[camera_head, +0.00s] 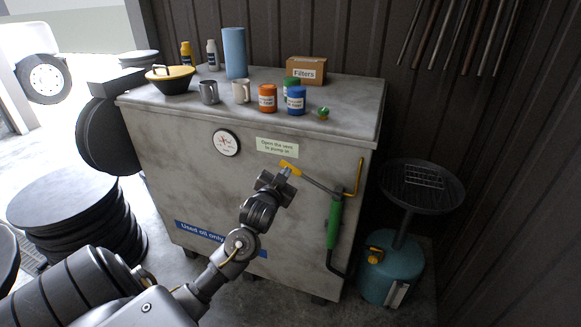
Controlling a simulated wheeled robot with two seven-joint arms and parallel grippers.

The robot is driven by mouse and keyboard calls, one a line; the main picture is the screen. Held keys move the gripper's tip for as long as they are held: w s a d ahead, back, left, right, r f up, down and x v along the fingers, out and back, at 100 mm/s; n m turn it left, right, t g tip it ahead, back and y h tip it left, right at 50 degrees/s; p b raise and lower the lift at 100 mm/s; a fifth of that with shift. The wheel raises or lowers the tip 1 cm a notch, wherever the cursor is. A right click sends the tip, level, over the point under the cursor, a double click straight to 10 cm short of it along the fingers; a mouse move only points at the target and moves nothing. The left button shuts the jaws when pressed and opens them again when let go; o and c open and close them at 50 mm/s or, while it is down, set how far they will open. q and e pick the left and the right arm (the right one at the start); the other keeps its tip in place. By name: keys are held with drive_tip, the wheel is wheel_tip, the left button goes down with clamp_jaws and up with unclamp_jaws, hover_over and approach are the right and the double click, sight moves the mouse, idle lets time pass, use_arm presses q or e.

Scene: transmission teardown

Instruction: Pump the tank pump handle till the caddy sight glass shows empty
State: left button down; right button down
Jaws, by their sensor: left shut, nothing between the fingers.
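The grey tank (180,160) fills the middle, with a label (277,147) reading "Open the vent to pump in" and a round gauge (226,143). A pump handle with a green grip (333,225) hangs on its front at the right, beside a yellow bar (359,178). The teal caddy (392,272) stands on the floor right of the tank, under a black funnel pan (422,185). A pale strip (398,293) on it may be the sight glass; its level is unreadable. My left gripper (287,174) is shut and empty at a small yellow lever (290,166); contact is unclear. My right gripper is out of view.
On the tank top are a bowl with yellow rim (172,85), mugs (209,92), jars (268,98), a blue roll (235,52) and a Filters box (307,70). Stacked black discs (75,205) stand at left. A ribbed wall closes the right side.

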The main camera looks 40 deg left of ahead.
use_arm(q)
drive_tip(key=p, duration=0.2)
hover_over(290, 166)
drive_tip(key=s+d, duration=0.2)
drive_tip(key=d, duration=0.2)
drive_tip(key=a+f, duration=0.1)
drive_tip(key=a+f+p, duration=0.1)
drive_tip(key=f, duration=0.1)
drive_tip(key=shift+f, duration=0.25)
drive_tip(key=shift+a+f, duration=0.1)
drive_tip(key=shift+f, duration=0.15)
